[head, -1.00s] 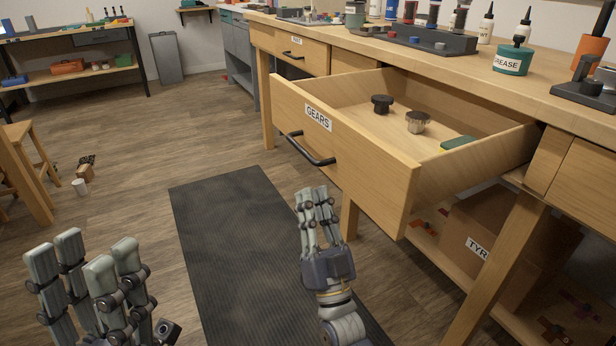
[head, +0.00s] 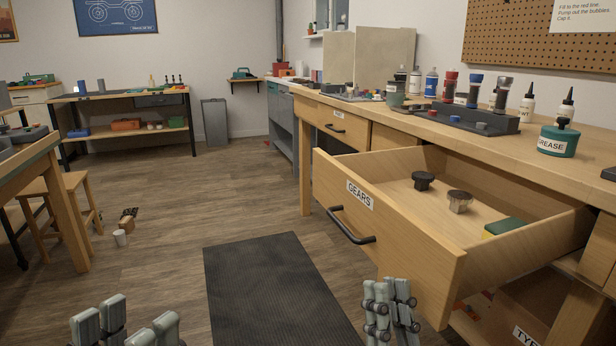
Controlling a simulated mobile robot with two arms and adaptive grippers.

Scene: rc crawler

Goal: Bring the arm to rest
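My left gripper (head: 126,326) shows at the bottom left of the head view, with its fingers spread and nothing between them. My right gripper (head: 391,306) shows at the bottom, in front of the open drawer (head: 400,225) labelled GEARS. Its fingers stand upright and apart from the drawer's handle (head: 350,228); whether they are open or shut is unclear. The palms and wrists of both are cut off by the lower edge. The drawer holds a black gear part (head: 423,181), a metallic gear part (head: 459,201) and a green and yellow block (head: 503,227).
The workbench (head: 560,158) carries bottles and a green GREASE jar (head: 558,139). A dark mat (head: 275,290) lies on the floor beside the drawer. The middle floor is clear.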

